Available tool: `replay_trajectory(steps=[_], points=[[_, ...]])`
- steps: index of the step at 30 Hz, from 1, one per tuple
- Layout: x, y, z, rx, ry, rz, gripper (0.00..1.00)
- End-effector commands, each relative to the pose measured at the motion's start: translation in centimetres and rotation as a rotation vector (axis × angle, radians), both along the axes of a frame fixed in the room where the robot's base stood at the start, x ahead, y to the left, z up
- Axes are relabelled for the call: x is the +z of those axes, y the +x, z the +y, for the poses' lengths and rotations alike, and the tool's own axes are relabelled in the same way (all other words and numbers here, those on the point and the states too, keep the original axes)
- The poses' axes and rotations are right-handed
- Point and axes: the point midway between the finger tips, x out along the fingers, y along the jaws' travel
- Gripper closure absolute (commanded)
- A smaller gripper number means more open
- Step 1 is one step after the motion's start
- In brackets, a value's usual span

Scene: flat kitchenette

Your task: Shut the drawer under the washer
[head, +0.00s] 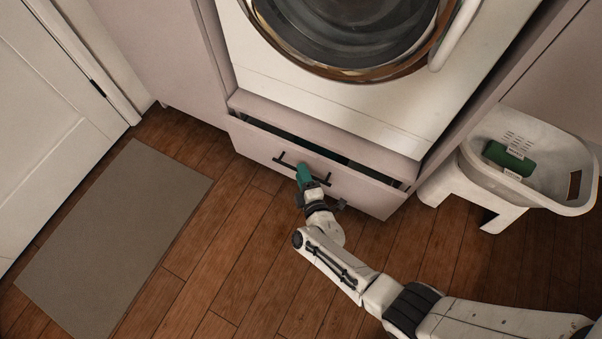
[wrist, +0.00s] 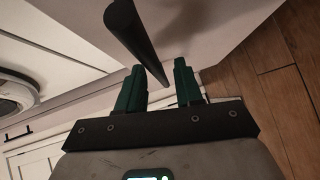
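The drawer (head: 250,143) under the washer (head: 400,110) is partly pulled out. A dark gap shows behind its top edge. Its black bar handle (head: 322,181) runs along the front panel. My gripper (head: 303,172) is at the middle of the handle and hides part of it. In the wrist view my gripper (wrist: 160,78) has its two green fingers apart. The handle (wrist: 133,32) reaches toward the space between them there. Nothing is clamped, and I cannot tell whether a finger touches the handle.
A white basket (head: 570,200) on a white stool (head: 447,184) stands right of the drawer, with a green item (head: 508,158) inside. A grey mat (head: 110,240) lies on the wooden floor at left, near a white door (head: 50,120). The floor before the drawer is clear apart from my arm.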

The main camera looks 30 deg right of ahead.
Motion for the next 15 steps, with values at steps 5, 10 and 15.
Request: replay_trajectory(steps=[5,10,15], points=[[-0.3,1.4,-0.3,-0.001,0.000,0.000,0.65],[-0.2,1.7,-0.3,0.000,0.000,0.001,0.65],[-0.2,1.7,-0.3,0.000,0.000,0.000,0.66]])
